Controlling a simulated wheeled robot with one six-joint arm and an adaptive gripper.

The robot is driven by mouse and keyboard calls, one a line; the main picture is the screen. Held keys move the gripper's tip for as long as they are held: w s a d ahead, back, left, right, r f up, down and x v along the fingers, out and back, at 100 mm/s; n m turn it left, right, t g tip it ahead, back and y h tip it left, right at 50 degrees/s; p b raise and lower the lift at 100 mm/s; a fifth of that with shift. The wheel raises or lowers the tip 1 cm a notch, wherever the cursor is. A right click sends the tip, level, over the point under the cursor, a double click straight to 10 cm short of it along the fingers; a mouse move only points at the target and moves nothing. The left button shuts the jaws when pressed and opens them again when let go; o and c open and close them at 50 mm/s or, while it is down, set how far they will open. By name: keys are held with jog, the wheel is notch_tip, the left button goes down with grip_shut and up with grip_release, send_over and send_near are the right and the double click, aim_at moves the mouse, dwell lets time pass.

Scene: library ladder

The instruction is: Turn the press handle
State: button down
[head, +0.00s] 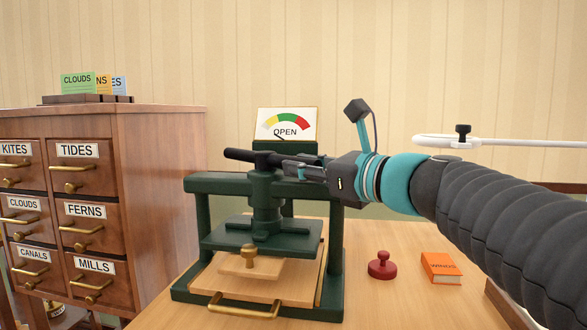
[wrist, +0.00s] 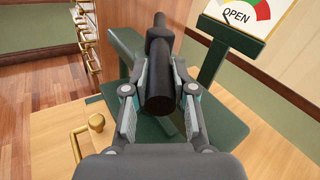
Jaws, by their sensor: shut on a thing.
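The green press (head: 264,240) stands on the wooden table. Its black bar handle (head: 238,154) lies across the top of the central screw. In the wrist view the handle (wrist: 160,92) runs away from me between the fingers. My gripper (head: 292,168) is shut on the handle's near right end, coming from the right. The fingers also show in the wrist view (wrist: 160,110), one on each side of the bar. The dial sign (head: 286,125) behind the press reads OPEN, with a green, yellow and red arc. The press plate is above the wooden board, with a gap between them.
A wooden drawer cabinet (head: 160,190) with labelled drawers stands at the left. A white rail (head: 510,142) runs at the upper right.

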jog(key=shift+s, duration=0.1)
dwell(0.4)
jog(key=c, duration=0.9)
grip_release()
jog(key=shift+c, duration=0.2)
jog(key=v, duration=1.2)
jog(key=shift+a, duration=0.1)
